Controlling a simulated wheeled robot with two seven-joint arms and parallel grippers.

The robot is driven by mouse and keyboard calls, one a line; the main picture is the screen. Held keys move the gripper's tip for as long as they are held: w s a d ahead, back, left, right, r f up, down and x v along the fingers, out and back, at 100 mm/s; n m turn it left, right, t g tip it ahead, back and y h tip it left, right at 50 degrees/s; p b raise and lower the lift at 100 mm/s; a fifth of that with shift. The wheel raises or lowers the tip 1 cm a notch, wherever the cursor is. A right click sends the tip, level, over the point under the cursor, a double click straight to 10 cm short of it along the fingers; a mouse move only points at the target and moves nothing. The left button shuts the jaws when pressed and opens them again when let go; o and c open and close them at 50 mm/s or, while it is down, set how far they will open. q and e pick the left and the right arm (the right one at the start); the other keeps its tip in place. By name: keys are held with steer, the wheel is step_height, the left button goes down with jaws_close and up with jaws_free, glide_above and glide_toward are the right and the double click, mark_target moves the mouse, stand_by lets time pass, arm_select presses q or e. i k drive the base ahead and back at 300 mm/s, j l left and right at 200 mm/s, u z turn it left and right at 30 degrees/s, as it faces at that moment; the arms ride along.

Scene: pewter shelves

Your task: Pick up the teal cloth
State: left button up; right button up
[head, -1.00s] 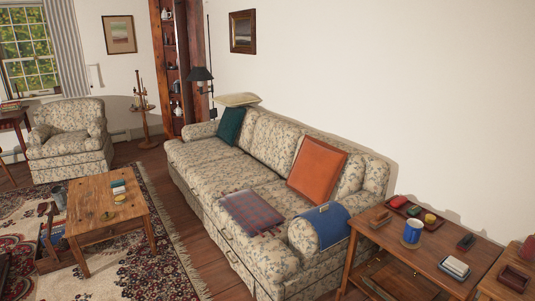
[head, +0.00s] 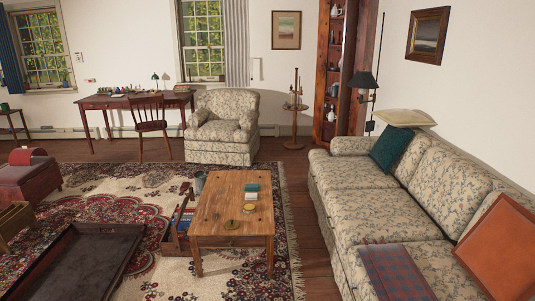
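A small teal folded item (head: 251,187), which looks like the teal cloth, lies on the far part of the wooden coffee table (head: 215,208) in the head view. A pale item (head: 251,196) lies right in front of it; I cannot tell whether they touch. A dark teal cushion (head: 390,151) leans on the far end of the sofa. Neither of my grippers is in view.
Small round brass-coloured items (head: 232,224) lie nearer on the table. The floral sofa (head: 375,205) stands to the right, an armchair (head: 222,128) behind. A toolbox-like carrier (head: 178,228) and a large dark tray (head: 75,260) lie on the left. Patterned rug (head: 120,200) surrounds the table.

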mark_target(249, 186)
steer(key=i+l+u, duration=0.1)
steer(key=i+u, duration=0.35)
steer(key=i, duration=0.95)
steer(key=i+z, duration=0.35)
steer(key=i+j+z, duration=0.3)
steer(key=i, duration=0.25)
steer(key=i+j+z, duration=0.2)
steer(key=i+z, duration=0.15)
steer(key=i+j+z, duration=0.3)
steer(key=i+j, duration=0.1)
steer(key=i, duration=0.1)
